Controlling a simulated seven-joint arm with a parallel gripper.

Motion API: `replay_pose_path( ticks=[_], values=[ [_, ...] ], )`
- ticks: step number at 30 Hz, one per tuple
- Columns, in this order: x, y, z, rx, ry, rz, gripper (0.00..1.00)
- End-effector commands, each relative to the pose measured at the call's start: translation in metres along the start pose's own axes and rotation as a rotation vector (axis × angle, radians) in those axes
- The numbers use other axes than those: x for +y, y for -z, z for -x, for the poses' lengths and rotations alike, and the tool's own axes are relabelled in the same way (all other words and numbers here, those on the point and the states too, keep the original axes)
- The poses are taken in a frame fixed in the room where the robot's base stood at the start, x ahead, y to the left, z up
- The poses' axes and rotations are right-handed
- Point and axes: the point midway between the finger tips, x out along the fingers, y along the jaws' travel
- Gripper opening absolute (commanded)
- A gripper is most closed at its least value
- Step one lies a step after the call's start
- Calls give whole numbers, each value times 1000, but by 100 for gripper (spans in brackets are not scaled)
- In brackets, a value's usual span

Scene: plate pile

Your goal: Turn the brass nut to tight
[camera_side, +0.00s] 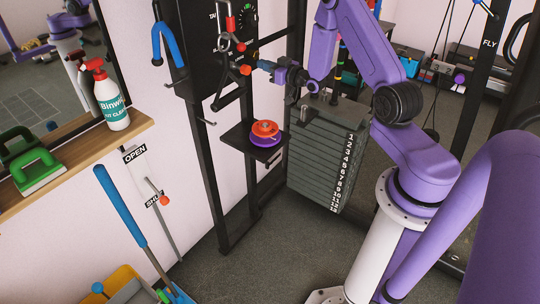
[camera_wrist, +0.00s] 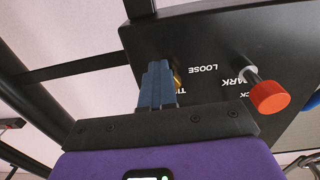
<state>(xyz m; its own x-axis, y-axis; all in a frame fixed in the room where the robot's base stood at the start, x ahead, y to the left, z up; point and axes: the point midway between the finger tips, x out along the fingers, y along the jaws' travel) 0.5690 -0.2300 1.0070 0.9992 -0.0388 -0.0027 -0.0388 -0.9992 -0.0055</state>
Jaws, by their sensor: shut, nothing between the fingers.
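The brass nut (camera_wrist: 177,80) shows in the wrist view as a small gold sliver on the black panel (camera_wrist: 222,42). It is mostly hidden behind my gripper's blue fingers. The word LOOSE is printed to the right of it, and a label starting TI, partly covered, sits below. My gripper (camera_wrist: 158,68) is shut and empty, with its fingertips just beside the nut in the picture; I cannot tell whether they touch it. In the side view my gripper (camera_side: 260,64) points left at the black rack. I cannot make out the nut there.
A red knob (camera_wrist: 269,97) on a metal stem sticks out of the panel, right of my fingers. In the side view, a small shelf (camera_side: 240,138) below holds orange and purple plates (camera_side: 265,130). A numbered weight stack (camera_side: 325,150) stands below my wrist.

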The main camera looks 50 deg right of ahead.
Motion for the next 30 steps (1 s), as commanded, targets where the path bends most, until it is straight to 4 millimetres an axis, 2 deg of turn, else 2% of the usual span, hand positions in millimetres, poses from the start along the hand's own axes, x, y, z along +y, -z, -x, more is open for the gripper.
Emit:
replay_pose_path(
  ticks=[1, 8, 24, 30],
  values=[
    [-23, 2, -10, 10, 56, 12, 0],
    [-22, -4, -7, 4, 55, 11, 0],
    [-14, -5, 48, 3, 40, 6, 0],
    [-14, -5, 53, 4, 40, 6, 0]
  ],
)
